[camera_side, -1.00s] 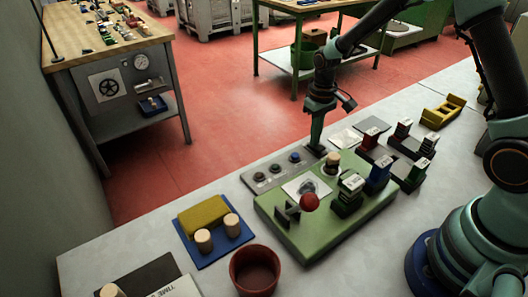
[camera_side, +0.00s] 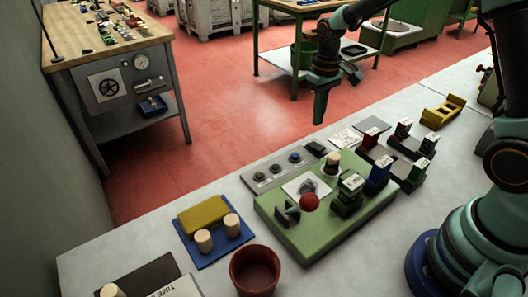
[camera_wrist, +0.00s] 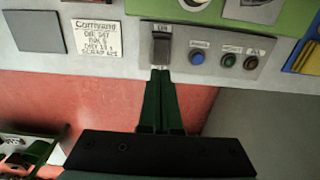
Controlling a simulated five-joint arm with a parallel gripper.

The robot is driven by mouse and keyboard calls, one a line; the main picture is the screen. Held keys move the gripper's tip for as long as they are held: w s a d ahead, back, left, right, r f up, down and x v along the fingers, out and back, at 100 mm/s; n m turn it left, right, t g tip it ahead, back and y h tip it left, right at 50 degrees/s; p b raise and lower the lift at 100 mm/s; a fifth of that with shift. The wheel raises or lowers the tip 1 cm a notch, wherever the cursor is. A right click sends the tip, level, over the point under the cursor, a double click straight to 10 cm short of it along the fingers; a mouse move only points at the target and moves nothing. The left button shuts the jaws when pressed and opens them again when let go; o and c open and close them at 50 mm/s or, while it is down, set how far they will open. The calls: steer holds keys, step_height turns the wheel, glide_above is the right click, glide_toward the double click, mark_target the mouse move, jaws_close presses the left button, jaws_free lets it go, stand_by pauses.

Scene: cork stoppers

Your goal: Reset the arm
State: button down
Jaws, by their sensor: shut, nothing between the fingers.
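My gripper (camera_side: 318,118) is raised in the air behind the work table, its fingers pointing down and empty. In the wrist view the two green fingers (camera_wrist: 160,78) lie closed together, with their tips just below the black switch (camera_wrist: 161,46) in the picture. In the side view the gripper is above and apart from the grey button panel (camera_side: 271,179) and its black switch (camera_side: 315,148). A cork stopper (camera_side: 332,162) stands on the green board (camera_side: 312,240). Two more corks (camera_side: 204,240) (camera_side: 232,224) stand on a blue mat (camera_side: 218,258).
A red-brown pot (camera_side: 254,270) stands at the table's front. Small coloured blocks sit on the board and in dark holders on the right. A red ball knob (camera_side: 309,202) rises from the board. A yellow holder (camera_side: 443,111) lies at the back right. Beyond the table is open red floor.

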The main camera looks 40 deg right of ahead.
steer(key=shift+r, duration=0.15)
steer(key=s+a+r+t, duration=0.3)
steer(key=s+r+t, duration=0.2)
steer(key=s+r, duration=0.9)
steer(key=shift+s+r+t, duration=0.3)
